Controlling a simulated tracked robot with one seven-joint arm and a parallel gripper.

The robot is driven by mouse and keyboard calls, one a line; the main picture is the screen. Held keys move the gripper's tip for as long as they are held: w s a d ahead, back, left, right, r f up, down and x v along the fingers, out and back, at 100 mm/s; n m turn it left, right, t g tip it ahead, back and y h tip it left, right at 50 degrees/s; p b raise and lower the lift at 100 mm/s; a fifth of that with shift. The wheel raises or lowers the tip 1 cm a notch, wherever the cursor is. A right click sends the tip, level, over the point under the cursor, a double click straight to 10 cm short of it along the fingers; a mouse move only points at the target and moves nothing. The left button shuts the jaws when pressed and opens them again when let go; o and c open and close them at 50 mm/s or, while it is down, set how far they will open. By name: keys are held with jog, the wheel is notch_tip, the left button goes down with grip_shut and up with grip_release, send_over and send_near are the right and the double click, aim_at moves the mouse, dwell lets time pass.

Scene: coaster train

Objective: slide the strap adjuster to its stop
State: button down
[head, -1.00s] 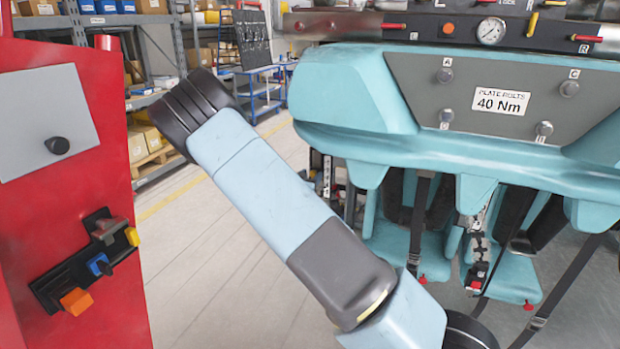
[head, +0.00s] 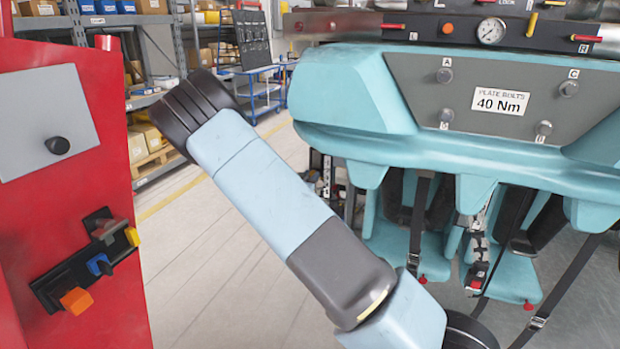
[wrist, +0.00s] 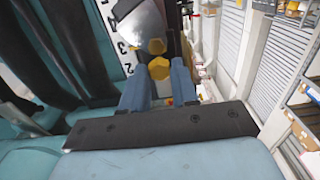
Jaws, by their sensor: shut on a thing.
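In the wrist view my gripper (wrist: 159,84) reaches forward with two blue fingers, shut on a piece with yellow hexagonal knobs (wrist: 158,68), which looks like the strap adjuster. One knob lies at the fingertips and another just beyond it. A rounded silver metal part (wrist: 141,24) is next to them, in front of a white scale plate (wrist: 110,14) with black numbers. The adjuster's stop cannot be made out. In the head view my gripper is out of sight, and my arm crosses the middle.
Teal seats (head: 513,277) with black straps (head: 418,215) hang under the teal car body (head: 345,100). A red cabinet (head: 75,190) with switches stands at the left. Shelving (head: 150,85) is behind, with clear floor (head: 205,255) between. In the wrist view, dark seat parts crowd the left.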

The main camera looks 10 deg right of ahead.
jog(key=shift+a+f, duration=0.1)
jog(key=shift+f, duration=1.25)
jog(key=c, duration=0.9)
grip_release()
jog(key=v, duration=1.3)
jog(key=shift+s+a, duration=0.2)
jog(key=shift+s, duration=0.1)
